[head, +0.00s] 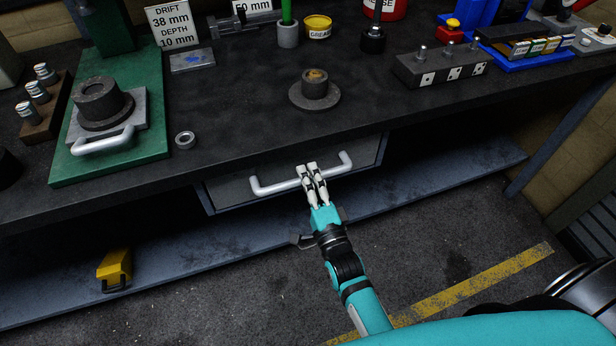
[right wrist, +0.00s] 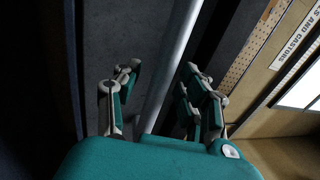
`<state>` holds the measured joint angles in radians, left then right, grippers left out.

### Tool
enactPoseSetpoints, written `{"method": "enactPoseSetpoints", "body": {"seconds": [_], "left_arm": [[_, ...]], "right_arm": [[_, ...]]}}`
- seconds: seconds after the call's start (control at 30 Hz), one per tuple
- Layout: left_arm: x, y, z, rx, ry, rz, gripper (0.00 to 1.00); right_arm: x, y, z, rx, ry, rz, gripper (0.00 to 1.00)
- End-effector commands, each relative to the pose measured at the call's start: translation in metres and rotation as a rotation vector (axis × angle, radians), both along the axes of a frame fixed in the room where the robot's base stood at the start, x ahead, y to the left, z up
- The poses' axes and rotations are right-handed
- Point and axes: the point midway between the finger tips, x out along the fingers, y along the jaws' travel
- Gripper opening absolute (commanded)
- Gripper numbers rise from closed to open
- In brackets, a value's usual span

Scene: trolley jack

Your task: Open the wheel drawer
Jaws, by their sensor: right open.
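The wheel drawer (head: 228,190) is a dark grey front under the workbench top and looks shut. Its pale bar handle (head: 275,187) runs across the front. My right gripper (head: 308,170) is in front of the handle, its fingers overlapping the bar right of its middle. In the right wrist view the handle bar (right wrist: 172,70) runs between the two open fingers of the right gripper (right wrist: 155,85). Whether the fingers touch the bar cannot be told. My left gripper is not in view.
The workbench top (head: 240,110) holds a green press (head: 160,130), a flanged hub (head: 315,90), a ring (head: 185,140) and a drilled block (head: 440,70). A lower shelf (head: 190,255) runs beneath the drawer. A yellow box (head: 115,266) sits at the lower left.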

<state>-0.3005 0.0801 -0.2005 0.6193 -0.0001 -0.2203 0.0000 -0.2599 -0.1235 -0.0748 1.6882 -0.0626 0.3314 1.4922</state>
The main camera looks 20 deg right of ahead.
Motion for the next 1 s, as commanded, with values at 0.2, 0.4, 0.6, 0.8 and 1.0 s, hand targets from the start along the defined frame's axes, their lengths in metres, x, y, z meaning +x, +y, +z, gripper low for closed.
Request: {"method": "enactPoseSetpoints", "body": {"seconds": [0.2,0.4,0.6,0.8,1.0], "left_arm": [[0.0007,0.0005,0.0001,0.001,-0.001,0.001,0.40],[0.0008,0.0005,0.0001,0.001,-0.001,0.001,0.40],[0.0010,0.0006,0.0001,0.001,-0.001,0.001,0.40],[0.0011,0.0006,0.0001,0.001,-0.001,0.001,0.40],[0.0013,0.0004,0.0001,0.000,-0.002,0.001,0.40]], "right_arm": [[0.0027,0.0001,0.0004,0.000,0.000,0.000,0.42],[0.0024,0.0002,0.0004,0.001,0.000,0.000,0.28],[0.0022,0.0002,0.0002,0.001,0.000,0.000,0.01],[0.0021,0.0003,0.0001,0.001,0.001,0.000,0.00],[0.0020,0.0003,-0.0003,0.001,0.002,0.000,0.00]]}}
